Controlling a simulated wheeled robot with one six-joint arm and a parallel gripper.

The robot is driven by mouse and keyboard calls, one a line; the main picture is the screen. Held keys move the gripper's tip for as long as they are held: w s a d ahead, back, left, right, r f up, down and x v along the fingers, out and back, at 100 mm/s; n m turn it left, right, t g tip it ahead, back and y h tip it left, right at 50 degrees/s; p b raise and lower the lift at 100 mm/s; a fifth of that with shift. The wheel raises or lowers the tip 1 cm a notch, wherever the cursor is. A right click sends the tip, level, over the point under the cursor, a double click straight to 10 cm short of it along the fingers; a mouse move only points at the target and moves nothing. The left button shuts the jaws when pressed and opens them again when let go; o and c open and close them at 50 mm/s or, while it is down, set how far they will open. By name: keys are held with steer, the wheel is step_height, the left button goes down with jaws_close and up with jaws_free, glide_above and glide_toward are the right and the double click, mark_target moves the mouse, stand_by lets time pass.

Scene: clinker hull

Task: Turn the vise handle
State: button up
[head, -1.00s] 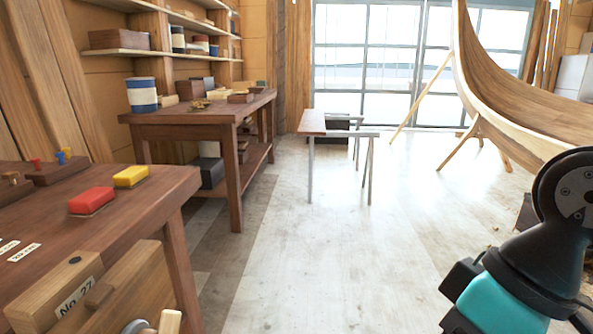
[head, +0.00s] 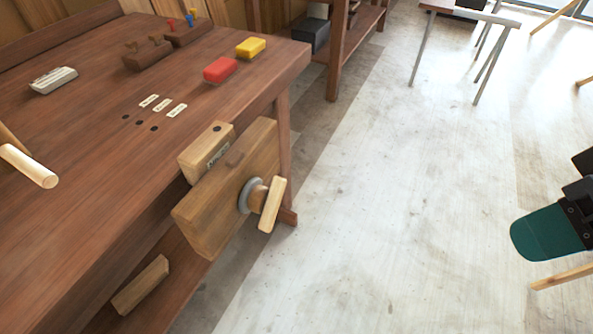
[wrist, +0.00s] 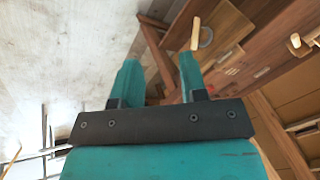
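The vise handle (head: 272,205) is a short light wooden bar on a round grey hub (head: 249,195). It stands out from the wooden vise jaw (head: 225,190) at the front of the brown workbench (head: 90,130). In the wrist view the handle (wrist: 195,34) is beyond my gripper, near the tip of the right finger. My gripper (wrist: 158,72) has two teal fingers spread apart with only floor and bench legs visible between them. It is open, empty and apart from the handle.
A round wooden bar (head: 28,166) is at the left. Pale floor (head: 400,200) is clear right of the vise. A trestle (head: 470,40) stands behind.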

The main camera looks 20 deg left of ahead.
steer(key=w+a+f+n+y+b, duration=0.15)
steer(key=a+f+y+b, duration=0.3)
steer(key=f+b, duration=0.6)
steer(key=w+a+f+n+y+b, duration=0.1)
steer(key=w+a+f+y+b, duration=0.15)
steer(key=a+f+b, duration=0.55)
steer(key=m+t+y+b, duration=0.1)
steer(key=m+y+b, duration=0.1)
steer(key=y+b, duration=0.8)
glide_toward(278, 208)
steer(key=a+r+h, duration=0.1)
steer(key=a, duration=0.2)
steer(key=a+h, duration=0.1)
steer(key=a, duration=0.2)
steer(key=a+r+h, duration=0.1)
steer(key=a, duration=0.2)
steer(key=shift+w+r+n+t+b, duration=0.2)
steer(key=shift+r+n+t+b, duration=0.05)
steer(key=shift+r+t+b, duration=0.1)
jaws_close()
